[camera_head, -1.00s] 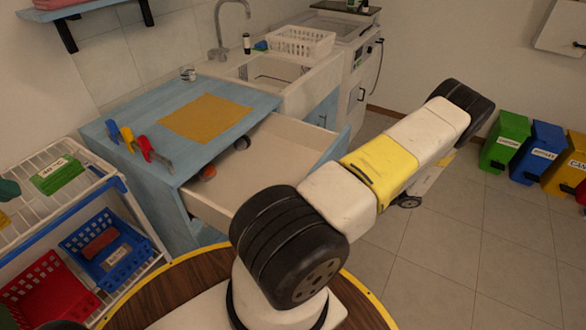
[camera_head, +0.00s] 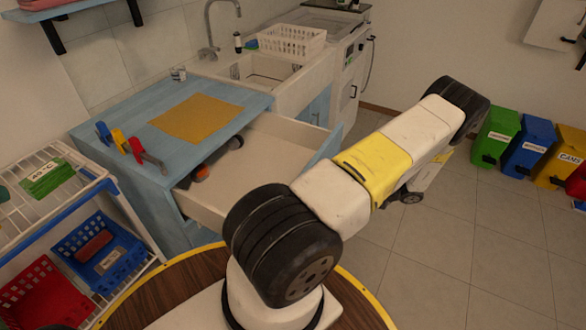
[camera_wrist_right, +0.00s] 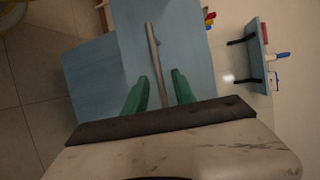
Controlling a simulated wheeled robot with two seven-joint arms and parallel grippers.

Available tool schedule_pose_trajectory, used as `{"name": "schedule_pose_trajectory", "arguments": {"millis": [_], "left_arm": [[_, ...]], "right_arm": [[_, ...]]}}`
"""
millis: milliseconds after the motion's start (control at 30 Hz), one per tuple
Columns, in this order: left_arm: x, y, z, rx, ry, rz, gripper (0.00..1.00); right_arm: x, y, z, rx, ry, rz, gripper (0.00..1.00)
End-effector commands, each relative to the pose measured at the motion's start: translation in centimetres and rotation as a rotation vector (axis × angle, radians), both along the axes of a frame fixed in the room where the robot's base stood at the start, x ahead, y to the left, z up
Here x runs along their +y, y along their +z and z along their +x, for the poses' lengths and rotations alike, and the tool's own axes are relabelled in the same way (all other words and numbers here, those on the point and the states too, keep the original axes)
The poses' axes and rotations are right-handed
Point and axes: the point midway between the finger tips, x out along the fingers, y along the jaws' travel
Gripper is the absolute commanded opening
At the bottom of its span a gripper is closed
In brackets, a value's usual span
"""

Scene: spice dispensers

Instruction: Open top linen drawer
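The top drawer (camera_head: 270,160) is pulled out of the blue cabinet (camera_head: 175,205) in the head view, its pale inside exposed with a few small items at the back. In the right wrist view, its blue front (camera_wrist_right: 185,55) carries a long metal bar handle (camera_wrist_right: 153,50). My right gripper (camera_wrist_right: 158,84) has two green fingers spread apart, one on each side of the bar's near end; I cannot tell whether they touch it. In the head view my right arm hides the right gripper and part of the drawer. My left gripper is not in view.
A yellow mat (camera_head: 196,118) and several coloured clamp-like tools (camera_head: 130,146) lie on the countertop. A rack with blue (camera_head: 100,255) and red (camera_head: 38,295) baskets stands at left. Coloured bins (camera_head: 525,148) stand at far right. The tiled floor between is mostly clear.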

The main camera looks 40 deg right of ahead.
Motion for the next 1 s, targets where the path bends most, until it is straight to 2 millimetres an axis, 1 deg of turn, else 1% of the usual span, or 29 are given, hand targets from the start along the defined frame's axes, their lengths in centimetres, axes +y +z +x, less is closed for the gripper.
{"name": "schedule_pose_trajectory", "arguments": {"millis": [33, 100, 200, 333, 467, 1000], "left_arm": [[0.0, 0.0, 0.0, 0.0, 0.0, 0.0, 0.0], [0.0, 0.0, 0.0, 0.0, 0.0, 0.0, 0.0], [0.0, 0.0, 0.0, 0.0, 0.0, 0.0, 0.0], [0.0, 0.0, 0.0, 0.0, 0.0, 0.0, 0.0], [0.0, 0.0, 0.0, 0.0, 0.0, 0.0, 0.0], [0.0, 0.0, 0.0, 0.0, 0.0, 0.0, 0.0]], "right_arm": [[-0.8, 0.1, -0.7, 0.001, -0.002, -0.005, 0.33], [-1.6, 0.3, -1.5, 0.001, -0.002, -0.004, 0.33], [-2.7, 0.6, -2.6, 0.002, -0.001, -0.004, 0.33], [-3.5, 0.8, -3.5, 0.001, -0.001, -0.003, 0.33], [-3.8, 0.9, -3.8, 0.001, 0.001, -0.001, 0.33], [-3.8, 0.9, -3.8, 0.001, 0.0, -0.001, 0.33]]}}
